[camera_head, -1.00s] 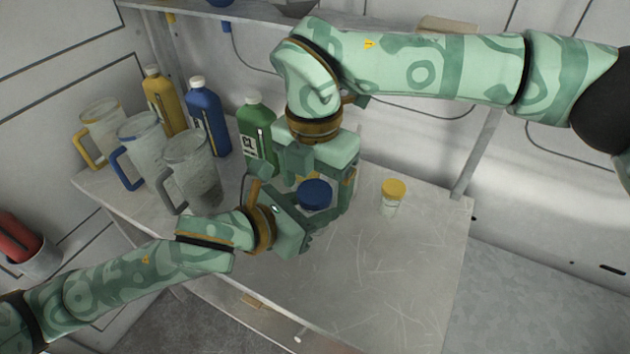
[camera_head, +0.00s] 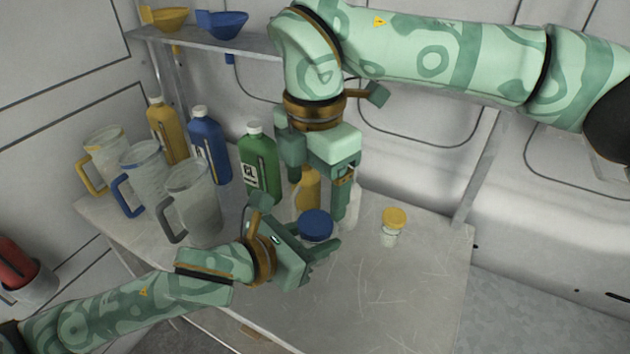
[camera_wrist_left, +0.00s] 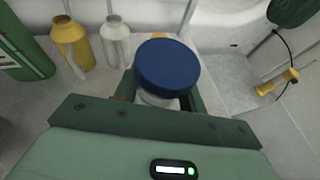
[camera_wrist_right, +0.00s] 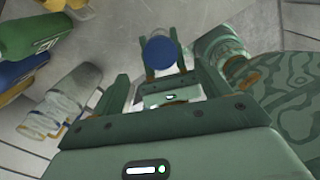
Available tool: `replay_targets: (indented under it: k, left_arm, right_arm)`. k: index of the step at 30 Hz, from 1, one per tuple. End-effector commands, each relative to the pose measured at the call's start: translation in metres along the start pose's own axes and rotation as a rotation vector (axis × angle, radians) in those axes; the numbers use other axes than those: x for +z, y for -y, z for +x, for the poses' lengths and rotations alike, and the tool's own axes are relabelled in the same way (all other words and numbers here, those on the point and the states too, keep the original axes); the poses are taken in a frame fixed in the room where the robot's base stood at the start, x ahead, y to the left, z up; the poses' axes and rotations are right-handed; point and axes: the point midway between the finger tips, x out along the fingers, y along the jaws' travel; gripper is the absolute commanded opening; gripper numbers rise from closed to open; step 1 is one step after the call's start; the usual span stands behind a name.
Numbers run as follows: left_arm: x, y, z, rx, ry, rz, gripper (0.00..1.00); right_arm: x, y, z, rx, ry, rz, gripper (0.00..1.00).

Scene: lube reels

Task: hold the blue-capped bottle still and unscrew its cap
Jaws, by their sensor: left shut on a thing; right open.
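The blue-capped bottle is a small clear jar with a wide blue cap (camera_head: 315,223), standing on the table's left-middle part. My left gripper (camera_head: 318,252) is shut around its body from the front left. In the left wrist view the cap (camera_wrist_left: 167,66) sits on top, with a pale strip of the jar (camera_wrist_left: 157,99) below it between the fingers. My right gripper (camera_head: 318,198) is open and points down above the cap, apart from it. The right wrist view shows the cap (camera_wrist_right: 161,50) beyond the right fingers, between the left gripper's fingers. Most of the jar is hidden.
A yellow-capped jar (camera_head: 393,228) stands to the right. Green (camera_head: 259,170), blue (camera_head: 209,150) and yellow (camera_head: 166,132) bottles and several pitchers (camera_head: 193,200) crowd the left. A shelf (camera_head: 250,45) with funnels runs behind. The table's front right (camera_head: 400,290) is clear.

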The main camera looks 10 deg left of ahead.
Motion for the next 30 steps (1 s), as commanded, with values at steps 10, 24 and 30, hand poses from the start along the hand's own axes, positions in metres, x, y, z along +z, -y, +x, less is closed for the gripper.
replay_targets:
  k: [10, 24, 30]
  left_arm:
    - [0.000, 0.000, 0.000, 0.000, 0.000, 0.000, 0.00]
    - [0.000, 0.000, 0.000, 0.000, 0.000, 0.000, 0.00]
    - [0.000, 0.000, 0.000, 0.000, 0.000, 0.000, 0.00]
  right_arm:
    - [0.000, 0.001, 0.055, -0.002, -0.002, -0.002, 0.76]
    - [0.000, 0.000, 0.063, -0.001, 0.000, -0.002, 0.51]
    - [0.000, 0.000, 0.063, 0.000, -0.001, -0.002, 0.29]
